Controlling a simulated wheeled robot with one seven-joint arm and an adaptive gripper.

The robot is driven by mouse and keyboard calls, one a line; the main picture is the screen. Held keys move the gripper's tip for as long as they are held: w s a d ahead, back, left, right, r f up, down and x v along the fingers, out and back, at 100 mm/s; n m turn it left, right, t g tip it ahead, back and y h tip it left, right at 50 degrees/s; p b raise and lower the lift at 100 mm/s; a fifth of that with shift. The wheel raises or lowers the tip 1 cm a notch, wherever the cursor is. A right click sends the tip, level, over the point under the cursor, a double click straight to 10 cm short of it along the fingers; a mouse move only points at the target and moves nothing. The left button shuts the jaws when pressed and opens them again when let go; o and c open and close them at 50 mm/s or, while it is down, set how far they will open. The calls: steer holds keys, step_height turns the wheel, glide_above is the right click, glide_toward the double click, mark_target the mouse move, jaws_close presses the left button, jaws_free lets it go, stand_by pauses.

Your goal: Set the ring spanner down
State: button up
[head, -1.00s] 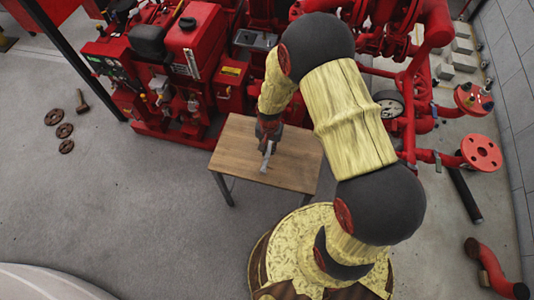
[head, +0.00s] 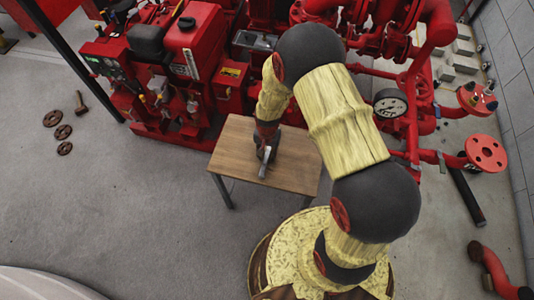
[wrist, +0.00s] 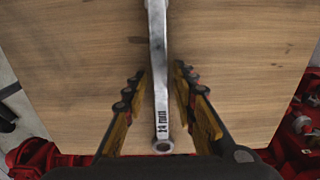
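The ring spanner (wrist: 158,70) is a grey metal tool marked "24 mm". In the wrist view it runs lengthwise between the two fingers of my gripper (wrist: 159,72), over the wooden tabletop, and appears to lie flat on it. A narrow strip of wood shows between each finger and the handle, so the gripper is open around it without touching. The near ring end shows close to the palm; the far end runs out of the picture. In the head view the spanner (head: 264,169) shows just below my gripper (head: 266,155), over the table.
The small wooden table (head: 240,170) has bare room around the spanner. A red pumpset engine (head: 190,50) stands behind it, with red pipes and a gauge (head: 390,103) at right. Several rusty rings (head: 63,132) and a bolt (head: 80,102) lie on the floor at left.

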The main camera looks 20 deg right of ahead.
steer(key=shift+o, duration=0.4)
step_height(320, 180, up, 12)
steer(key=p, duration=0.5)
step_height(320, 180, up, 13)
steer(key=n+t, duration=0.1)
steer(key=n, duration=0.1)
glide_above(267, 156)
steer(key=s+r+n+t, duration=0.15)
steer(key=s+r, duration=0.25)
steer(key=r, duration=0.9)
steer(key=s+d+r+n+t, duration=0.1)
steer(key=s+r+n+t, duration=0.2)
steer(key=s+r, duration=0.9)
steer(key=shift+s+d+r, duration=0.25)
steer(key=shift+s+d, duration=0.05)
steer(key=shift+s, duration=0.75)
steer(key=shift+d, duration=0.15)
